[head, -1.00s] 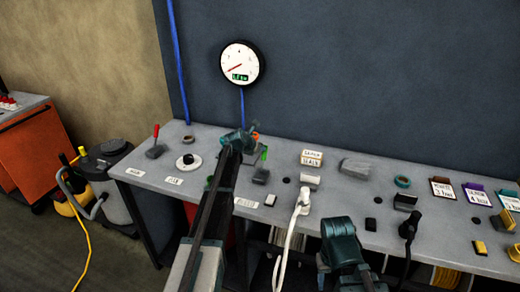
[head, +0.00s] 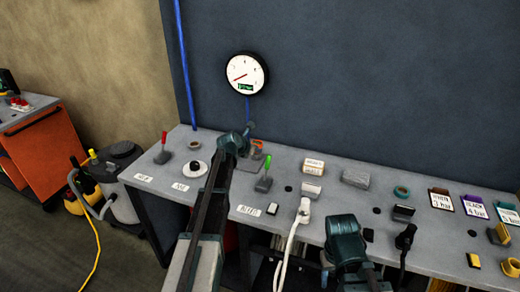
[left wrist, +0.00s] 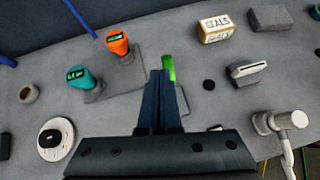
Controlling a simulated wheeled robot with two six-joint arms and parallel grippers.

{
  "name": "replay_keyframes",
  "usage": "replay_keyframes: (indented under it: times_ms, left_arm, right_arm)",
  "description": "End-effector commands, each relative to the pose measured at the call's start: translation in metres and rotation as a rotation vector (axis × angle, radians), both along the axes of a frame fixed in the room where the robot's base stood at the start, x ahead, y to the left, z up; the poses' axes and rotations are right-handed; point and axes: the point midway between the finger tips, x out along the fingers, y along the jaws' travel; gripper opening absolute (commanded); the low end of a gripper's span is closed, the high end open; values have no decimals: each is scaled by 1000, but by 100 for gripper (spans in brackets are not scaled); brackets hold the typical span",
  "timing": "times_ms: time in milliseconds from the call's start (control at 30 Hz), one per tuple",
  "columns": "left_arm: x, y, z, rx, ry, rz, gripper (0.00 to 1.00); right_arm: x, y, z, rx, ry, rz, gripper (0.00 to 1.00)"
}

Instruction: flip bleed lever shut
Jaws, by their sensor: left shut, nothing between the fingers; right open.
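The bleed lever, with a green handle (head: 267,163) on a dark base, stands upright on the grey bench behind a white label that seems to read BLEED (head: 248,210). In the left wrist view, the green handle (left wrist: 169,67) shows just beyond and right of my left fingertips, which hide part of its base. My left gripper (head: 235,143) is shut and empty, left of the lever in the head view; it also shows in the left wrist view (left wrist: 161,75). I cannot tell whether it touches the handle. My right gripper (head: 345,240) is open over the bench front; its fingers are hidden.
A teal knob (left wrist: 80,77) and an orange knob (left wrist: 117,43) stand close left of my left fingers. A red lever (head: 164,138) and a round dial (head: 195,169) are further left. A white plug (head: 303,210) with its cable stands to the right.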

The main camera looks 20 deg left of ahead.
Motion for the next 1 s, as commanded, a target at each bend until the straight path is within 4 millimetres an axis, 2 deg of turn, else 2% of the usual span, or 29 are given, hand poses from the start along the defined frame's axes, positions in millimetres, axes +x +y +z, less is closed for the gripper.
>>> replay_keyframes:
  times_ms: [33, 100, 300, 867, 933, 1000]
  left_arm:
    - [-3, 1, 16, 0, 0, 0, 0]
    - [-6, 3, 26, -1, 1, 1, 0]
    - [-11, 6, 45, -1, 1, 1, 0]
    - [-12, 6, 45, 2, 2, -3, 0]
    - [-16, -1, 42, 26, 6, -31, 0]
    - [-26, -19, 34, 88, 17, -107, 0]
  right_arm:
    - [0, 0, 16, 0, 0, -1, 50]
    - [0, 0, 27, 1, 0, -3, 50]
    - [0, 0, 45, 2, 0, -8, 50]
    - [0, 0, 46, 2, 0, -10, 50]
    - [0, 0, 44, 2, 0, -9, 50]
    - [0, 0, 40, 2, 0, -9, 50]
